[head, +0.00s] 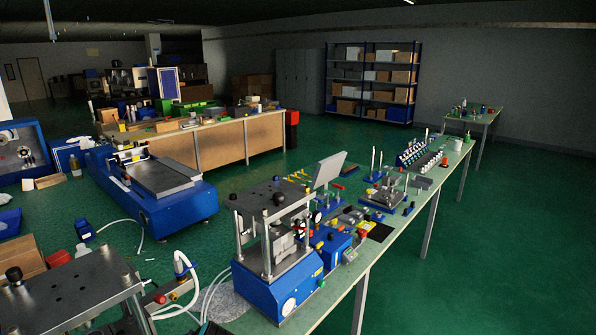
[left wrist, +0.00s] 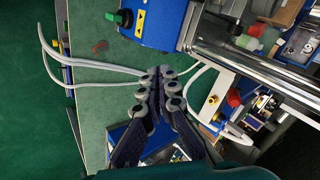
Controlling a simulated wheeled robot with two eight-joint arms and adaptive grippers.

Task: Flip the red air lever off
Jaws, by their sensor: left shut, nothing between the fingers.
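A red lever or knob (left wrist: 233,97) sits on a pale metal valve block (left wrist: 208,110) beside a brass fitting, right of centre in the left wrist view. In the head view, a small red part (head: 160,299) shows on a valve fitting at the lower left, near a looped white hose; I cannot tell its lever position. My left gripper (left wrist: 160,85) is shut and empty in the left wrist view, left of the red part and apart from it. My right gripper is in neither view.
A blue press (head: 275,285) with steel columns stands on the green bench (head: 335,285) in the head view. White hoses (left wrist: 95,70) run behind my fingers. A blue housing with a green knob (left wrist: 122,17) is at the top of the left wrist view.

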